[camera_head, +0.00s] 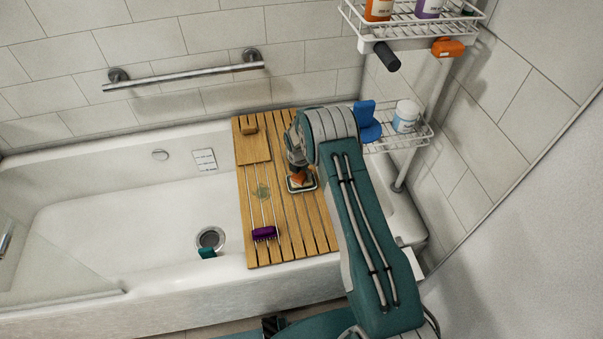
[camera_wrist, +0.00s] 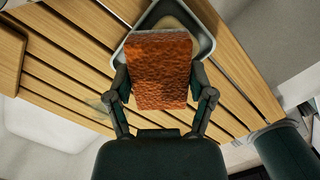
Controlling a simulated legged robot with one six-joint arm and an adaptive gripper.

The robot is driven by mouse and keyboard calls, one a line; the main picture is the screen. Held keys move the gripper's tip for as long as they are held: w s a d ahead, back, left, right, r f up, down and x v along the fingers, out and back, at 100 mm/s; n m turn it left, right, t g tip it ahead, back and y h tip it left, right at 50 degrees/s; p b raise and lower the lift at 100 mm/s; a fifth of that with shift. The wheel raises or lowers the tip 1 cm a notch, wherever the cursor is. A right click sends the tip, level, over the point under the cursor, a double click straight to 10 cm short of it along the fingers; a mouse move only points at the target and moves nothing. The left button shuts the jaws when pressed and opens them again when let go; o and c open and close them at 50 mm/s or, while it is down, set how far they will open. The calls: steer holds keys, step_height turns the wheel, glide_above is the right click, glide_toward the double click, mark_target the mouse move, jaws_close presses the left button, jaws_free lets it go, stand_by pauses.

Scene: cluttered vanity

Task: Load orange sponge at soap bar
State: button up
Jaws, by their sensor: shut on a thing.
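The orange sponge (camera_wrist: 160,72) is gripped between the two fingers of my gripper (camera_wrist: 160,82). In the head view a small orange patch of it (camera_head: 299,177) shows under my gripper (camera_head: 298,170). Just beyond the sponge in the wrist view is a grey dish (camera_wrist: 208,42) holding a pale beige soap bar (camera_wrist: 176,22), partly hidden by the sponge. The dish rim (camera_head: 302,189) also shows in the head view, on the wooden bath board (camera_head: 308,240). I cannot tell whether the sponge touches the soap.
The slatted board spans the white tub (camera_head: 110,225). A purple brush (camera_head: 264,233) and a small wooden block (camera_head: 249,128) lie on its left side. A wire rack (camera_head: 410,140) at right holds a blue item (camera_head: 367,120) and a white jar (camera_head: 405,115). An orange object (camera_head: 447,47) is higher up.

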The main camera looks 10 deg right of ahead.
mark_target(302, 173)
steer(key=shift+f, duration=0.4)
stand_by(1.2)
steer(key=shift+r, duration=3.55)
